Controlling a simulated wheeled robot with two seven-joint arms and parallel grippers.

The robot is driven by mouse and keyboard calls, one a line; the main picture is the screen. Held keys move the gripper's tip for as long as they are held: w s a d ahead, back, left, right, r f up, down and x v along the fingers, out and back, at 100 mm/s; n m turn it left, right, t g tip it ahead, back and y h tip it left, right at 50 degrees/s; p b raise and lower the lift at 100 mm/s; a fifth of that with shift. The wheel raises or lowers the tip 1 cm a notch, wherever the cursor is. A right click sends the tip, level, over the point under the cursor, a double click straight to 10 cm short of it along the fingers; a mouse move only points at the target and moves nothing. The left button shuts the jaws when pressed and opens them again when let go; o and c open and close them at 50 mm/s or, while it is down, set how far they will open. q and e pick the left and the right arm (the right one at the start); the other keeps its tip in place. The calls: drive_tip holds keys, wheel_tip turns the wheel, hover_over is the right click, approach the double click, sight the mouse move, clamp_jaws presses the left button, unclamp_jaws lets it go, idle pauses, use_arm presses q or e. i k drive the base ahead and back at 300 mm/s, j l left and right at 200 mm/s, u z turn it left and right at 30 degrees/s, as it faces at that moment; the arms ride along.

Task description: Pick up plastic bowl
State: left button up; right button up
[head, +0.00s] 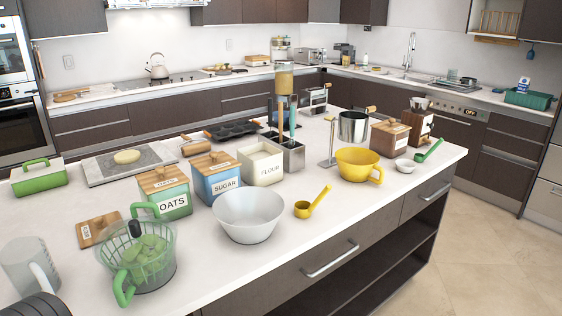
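Several bowls stand on the white island counter, and I cannot tell for sure which one is the plastic bowl. A white bowl (249,216) sits upright and empty near the front edge. A yellow bowl (358,165) with a side handle stands farther right. Neither of my grippers is visible.
Oats (164,193), sugar (216,178) and flour (262,163) containers stand behind the white bowl. A yellow scoop (312,203) lies to its right. A clear jug (30,268) stands at the left. The counter between the white bowl and the front edge is clear.

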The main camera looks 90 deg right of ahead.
sight(361, 168)
drive_tip(key=k+l+z, duration=0.2)
drive_tip(key=z, duration=0.2)
drive_tip(key=k+l+z, duration=0.55)
drive_tip(key=z, duration=0.25)
drive_tip(key=k+l+z, duration=0.15)
drive_tip(key=l+z, duration=0.2)
drive_tip(key=l, duration=0.1)
